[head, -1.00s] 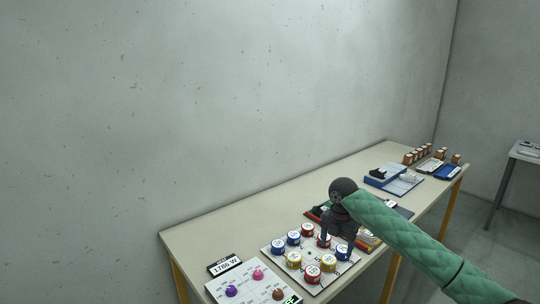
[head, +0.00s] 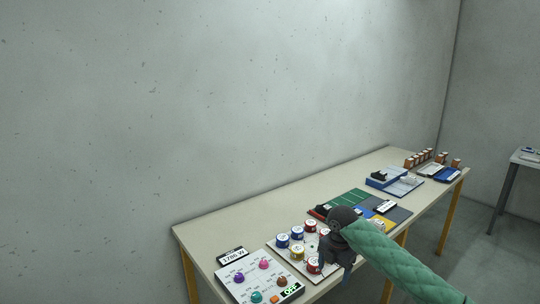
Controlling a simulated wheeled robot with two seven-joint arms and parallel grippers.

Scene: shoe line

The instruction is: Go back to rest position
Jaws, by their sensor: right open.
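My right gripper (head: 338,262) is dark grey, at the end of my green-sleeved right arm (head: 400,262). It points down over the right front part of the white board (head: 284,252) with red, blue and yellow round pots. It hides some of the pots. The jaws are open, and I see nothing held between them. A red pot (head: 313,265) stands just left of the gripper; I cannot tell whether they touch. My left gripper is not in view.
The long table (head: 210,222) runs along the concrete wall. A white panel with coloured knobs (head: 260,280) lies at its near end. Coloured mats (head: 385,209), a blue tray (head: 400,185) and several small brown boxes (head: 420,157) lie farther back. A second table (head: 525,158) stands at far right.

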